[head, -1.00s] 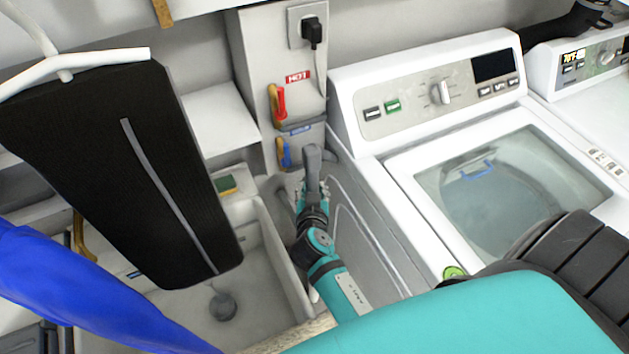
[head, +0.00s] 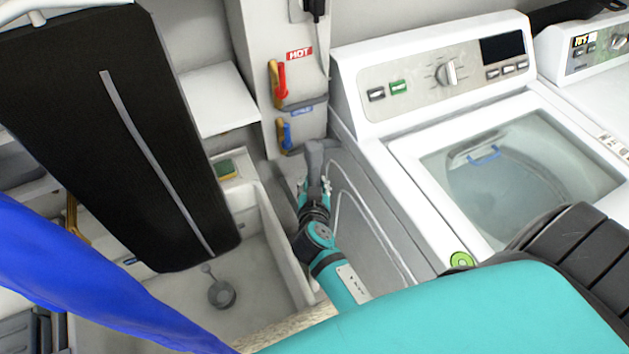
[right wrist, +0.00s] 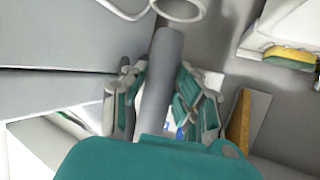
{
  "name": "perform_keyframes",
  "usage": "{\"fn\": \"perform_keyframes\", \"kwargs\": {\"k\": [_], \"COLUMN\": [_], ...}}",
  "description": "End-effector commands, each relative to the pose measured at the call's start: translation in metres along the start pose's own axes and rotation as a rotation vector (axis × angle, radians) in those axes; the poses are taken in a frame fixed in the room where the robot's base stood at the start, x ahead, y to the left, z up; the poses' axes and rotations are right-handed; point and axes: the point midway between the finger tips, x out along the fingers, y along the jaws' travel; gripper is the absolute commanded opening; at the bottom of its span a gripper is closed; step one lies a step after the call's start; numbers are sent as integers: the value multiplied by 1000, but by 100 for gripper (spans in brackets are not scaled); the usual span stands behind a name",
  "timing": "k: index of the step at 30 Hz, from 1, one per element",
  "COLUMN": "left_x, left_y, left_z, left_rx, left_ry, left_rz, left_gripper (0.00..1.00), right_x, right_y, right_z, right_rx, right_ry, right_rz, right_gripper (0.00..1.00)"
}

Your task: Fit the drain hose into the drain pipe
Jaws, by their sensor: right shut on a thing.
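The grey drain hose (head: 315,158) is in my right gripper (head: 313,190), between the laundry sink and the washer. The right gripper is shut on it. In the right wrist view the hose (right wrist: 164,65) runs up between the teal-padded fingers (right wrist: 160,100), its end sticking out beyond them. A white round opening (right wrist: 180,8), which looks like the drain pipe's mouth, is just above the hose end, cut by the picture's top edge. The hose is not seen inside it; whether they touch I cannot tell. I cannot pick out the drain pipe in the head view. My left gripper is out of view.
The white washer (head: 430,90) stands right of the gripper. The sink (head: 262,250) is to the left, with a sponge (head: 225,169) on its rim. Red and blue valves (head: 281,80) are on the wall panel. A black board (head: 110,140) and blue cloth (head: 90,275) fill the left.

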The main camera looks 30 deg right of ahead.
Motion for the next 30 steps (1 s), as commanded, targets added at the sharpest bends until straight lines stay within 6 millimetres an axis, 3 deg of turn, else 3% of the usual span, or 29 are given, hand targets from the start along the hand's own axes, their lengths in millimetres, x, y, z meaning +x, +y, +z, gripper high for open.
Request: {"fn": "perform_keyframes", "kwargs": {"k": [5,30], "left_x": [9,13], "left_y": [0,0], "left_z": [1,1], "left_rx": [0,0], "left_ry": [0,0], "left_rz": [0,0], "left_gripper": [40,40], "right_x": [4,4], "right_y": [0,2], "right_z": [10,10], "right_rx": [0,15], "right_ry": [2,3], "right_rz": [0,-13], "right_gripper": [0,0]}}
